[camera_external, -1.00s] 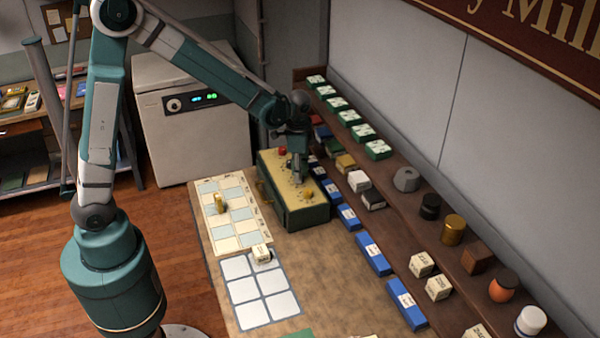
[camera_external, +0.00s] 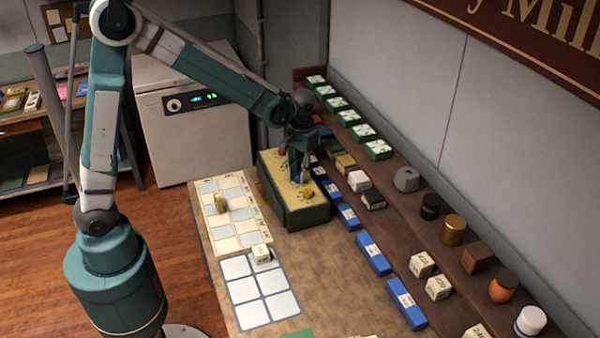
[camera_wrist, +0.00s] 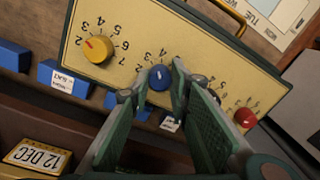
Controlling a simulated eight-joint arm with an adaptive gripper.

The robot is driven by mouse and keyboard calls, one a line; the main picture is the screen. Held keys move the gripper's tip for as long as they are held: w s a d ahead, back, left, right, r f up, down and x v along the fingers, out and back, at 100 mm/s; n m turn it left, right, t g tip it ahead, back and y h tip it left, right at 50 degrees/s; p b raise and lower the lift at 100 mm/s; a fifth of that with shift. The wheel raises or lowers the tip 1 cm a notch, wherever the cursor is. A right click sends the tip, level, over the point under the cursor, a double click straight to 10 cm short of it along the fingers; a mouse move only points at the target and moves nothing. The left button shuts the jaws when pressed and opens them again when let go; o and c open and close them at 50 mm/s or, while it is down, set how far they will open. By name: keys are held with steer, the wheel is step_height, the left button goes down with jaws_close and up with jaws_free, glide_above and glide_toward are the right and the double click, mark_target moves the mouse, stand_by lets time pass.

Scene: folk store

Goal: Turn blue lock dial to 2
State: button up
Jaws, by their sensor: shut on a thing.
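In the external view my gripper (camera_external: 299,172) is down at the panel and mostly hides the blue dial.
The yellow dial (camera_wrist: 98,49) is to the left of my fingers and the red dial (camera_wrist: 245,117) to the right. Blue boxes (camera_external: 373,253) and shelves of goods line the bench's right side. A calendar board (camera_external: 247,214) lies left of the lock box.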

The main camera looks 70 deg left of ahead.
steer(key=n, duration=0.5)
steer(key=shift+n+b, duration=0.3)
steer(key=n, duration=0.6)
steer(key=shift+a+h, duration=0.15)
steer(key=shift+h, duration=0.15)
steer(key=o, duration=0.9)
steer(key=shift+r, duration=0.15)
step_height(320, 180, up, 12)
steer(key=shift+w, duration=0.25)
steer(key=shift+s, duration=0.1)
stand_by(0.5)
